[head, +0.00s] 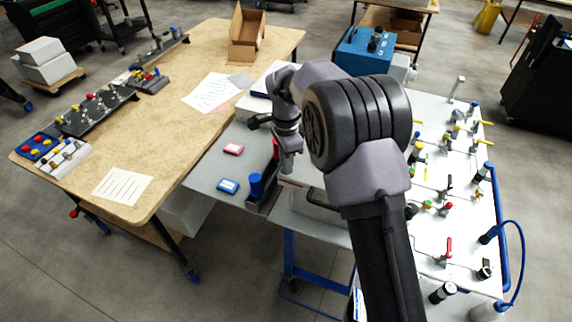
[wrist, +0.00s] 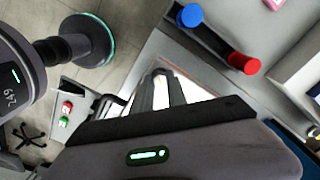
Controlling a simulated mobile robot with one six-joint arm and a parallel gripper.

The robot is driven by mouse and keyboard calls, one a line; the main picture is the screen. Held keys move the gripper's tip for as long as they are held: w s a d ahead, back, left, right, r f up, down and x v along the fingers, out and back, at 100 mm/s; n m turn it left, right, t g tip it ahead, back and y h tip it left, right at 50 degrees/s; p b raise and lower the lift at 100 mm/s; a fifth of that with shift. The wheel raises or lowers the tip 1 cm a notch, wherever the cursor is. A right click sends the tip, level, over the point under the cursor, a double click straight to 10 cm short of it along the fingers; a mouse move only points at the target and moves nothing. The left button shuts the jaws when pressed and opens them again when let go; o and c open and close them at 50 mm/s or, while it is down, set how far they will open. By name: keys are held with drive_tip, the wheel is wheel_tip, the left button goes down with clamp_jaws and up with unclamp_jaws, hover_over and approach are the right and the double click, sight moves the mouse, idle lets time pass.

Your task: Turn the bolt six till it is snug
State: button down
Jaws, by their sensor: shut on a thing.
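My gripper (wrist: 165,82) is closed, with its dark fingers pointing away in the wrist view. What it grips is too small and hidden to make out. In the head view my gripper (head: 287,165) is over the grey bench, just right of a rack with a blue-handled tool (head: 255,185) and a red-handled tool (head: 276,148). These blue (wrist: 190,15) and red (wrist: 243,63) handles stand to the right of my fingers in the wrist view. I cannot pick out bolt six in either view. My arm hides part of the white panel.
The white panel (head: 470,240) at right carries several valves, coloured handles and a blue hose (head: 522,260). A pink block (head: 233,149) and a blue box (head: 228,186) lie on the grey bench. A wooden table (head: 165,135) with parts stands at left.

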drive_tip(key=m+b, duration=0.1)
drive_tip(key=m, duration=0.4)
drive_tip(key=shift+b, duration=0.4)
drive_tip(key=shift+m+b, duration=0.55)
drive_tip(key=shift+m, duration=1.25)
drive_tip(key=shift+r+m, duration=0.1)
drive_tip(key=shift+m, duration=0.2)
drive_tip(key=c, duration=1.3)
unclamp_jaws()
wheel_tip(320, 180, up, 17)
drive_tip(key=p, duration=0.5)
drive_tip(key=shift+r, duration=0.2)
